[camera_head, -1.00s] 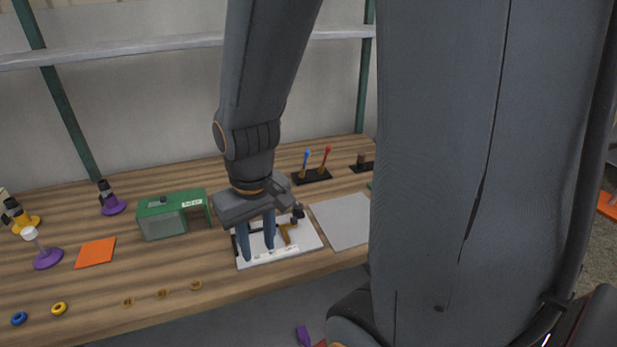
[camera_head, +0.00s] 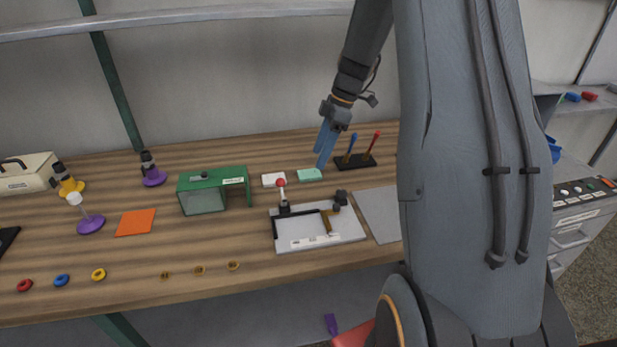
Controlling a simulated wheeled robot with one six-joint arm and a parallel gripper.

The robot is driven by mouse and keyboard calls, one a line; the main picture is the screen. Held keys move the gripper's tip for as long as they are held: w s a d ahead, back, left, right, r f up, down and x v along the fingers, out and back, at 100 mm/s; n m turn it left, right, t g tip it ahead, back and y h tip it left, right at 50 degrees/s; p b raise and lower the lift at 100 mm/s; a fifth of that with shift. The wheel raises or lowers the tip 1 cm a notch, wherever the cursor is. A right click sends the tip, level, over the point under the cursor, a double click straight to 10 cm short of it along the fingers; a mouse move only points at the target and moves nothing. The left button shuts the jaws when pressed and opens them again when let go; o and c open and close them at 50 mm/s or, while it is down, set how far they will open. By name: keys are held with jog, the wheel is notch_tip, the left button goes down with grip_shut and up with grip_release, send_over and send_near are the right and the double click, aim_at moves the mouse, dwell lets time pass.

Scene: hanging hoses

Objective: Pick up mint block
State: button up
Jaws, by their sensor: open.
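The mint block (camera_head: 308,175) is a small flat pale green piece lying on the wooden bench, to the right of a similar white block (camera_head: 273,180). My gripper (camera_head: 323,158) hangs with its blue-grey fingers pointing down near the right end of the mint block. Its fingers overlap each other in this view, so the gap between them barely shows. It appears empty, and I cannot tell how high the fingertips are above the bench.
A black stand with blue and red levers (camera_head: 355,161) is just right of my gripper. A green box (camera_head: 212,190) stands to the left. A grey mat (camera_head: 378,212) lies right.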

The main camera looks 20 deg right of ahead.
aim_at(310, 173)
jog(key=w+f+n, duration=0.1)
jog(key=w+d+f+n, duration=0.1)
jog(key=f, duration=0.1)
jog(key=shift+w+d+y+p, duration=0.15)
jog(key=shift+w+y+p, duration=0.05)
jog(key=shift+y+p, duration=0.2)
jog(key=p+x, duration=0.1)
jog(key=x, duration=0.3)
jog(key=shift+w+r+p, duration=0.15)
jog(key=shift+w+p, duration=0.25)
jog(key=shift+w+a+f, duration=0.1)
jog(key=shift+a+f, duration=0.2)
jog(key=shift+f, duration=0.35)
jog(key=c, duration=1.1)
